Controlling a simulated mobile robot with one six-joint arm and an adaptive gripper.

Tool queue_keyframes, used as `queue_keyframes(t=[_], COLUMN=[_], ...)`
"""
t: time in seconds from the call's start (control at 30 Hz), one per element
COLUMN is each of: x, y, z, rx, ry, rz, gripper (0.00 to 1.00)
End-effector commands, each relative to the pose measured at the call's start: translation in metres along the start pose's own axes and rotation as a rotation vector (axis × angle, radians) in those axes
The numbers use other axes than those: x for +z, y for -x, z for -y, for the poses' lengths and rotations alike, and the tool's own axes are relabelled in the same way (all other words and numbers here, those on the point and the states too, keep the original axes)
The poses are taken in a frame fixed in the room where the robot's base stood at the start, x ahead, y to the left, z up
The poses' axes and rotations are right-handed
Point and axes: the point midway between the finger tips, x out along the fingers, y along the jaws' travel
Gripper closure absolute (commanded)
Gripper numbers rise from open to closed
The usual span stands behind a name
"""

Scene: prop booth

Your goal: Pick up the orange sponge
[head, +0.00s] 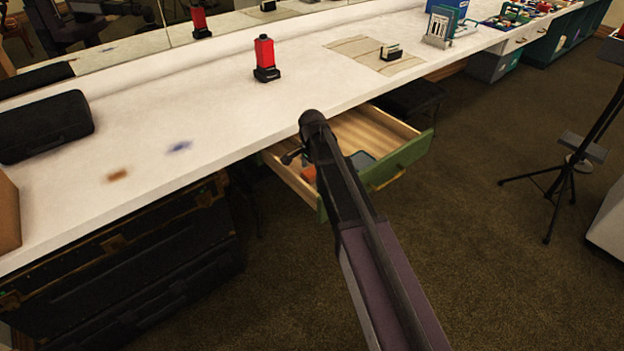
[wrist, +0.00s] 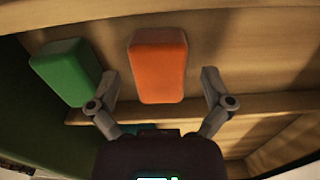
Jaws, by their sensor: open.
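The orange sponge (wrist: 158,66) is a rounded block lying in the open drawer (wrist: 228,60), in the upper middle of the wrist view. A bit of orange (head: 309,173) shows in the drawer in the head view, mostly hidden by my arm. My gripper (wrist: 160,76) is open and empty. Its two fingers are spread to the left and right of the sponge's near end in the picture. I cannot tell the remaining distance. A green block (wrist: 66,72) lies to the left of the sponge, close to my left finger.
The wooden drawer has a green front (head: 412,151) and sticks out below the white counter (head: 215,110). A wooden divider (wrist: 85,117) runs near the sponge's near end. A red bottle-like object (head: 265,58) stands on the counter. A dark case (head: 45,125) lies at left.

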Motion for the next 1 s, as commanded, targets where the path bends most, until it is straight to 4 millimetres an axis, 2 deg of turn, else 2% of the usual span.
queue_keyframes(t=[0.67,0.77,0.9,0.93,1.0], x=[-0.0002,-0.0001,-0.0001,-0.0001,-0.0001], y=[-0.0030,-0.0030,-0.0030,-0.0030,-0.0031], z=[-0.0001,-0.0001,-0.0001,-0.0001,-0.0001], rx=[0.000,0.000,0.000,0.000,0.000], ry=[0.000,0.000,0.000,0.000,0.000], rz=[0.000,0.000,0.000,0.000,0.000], gripper=[0.00,0.24,0.65,0.70,0.71])
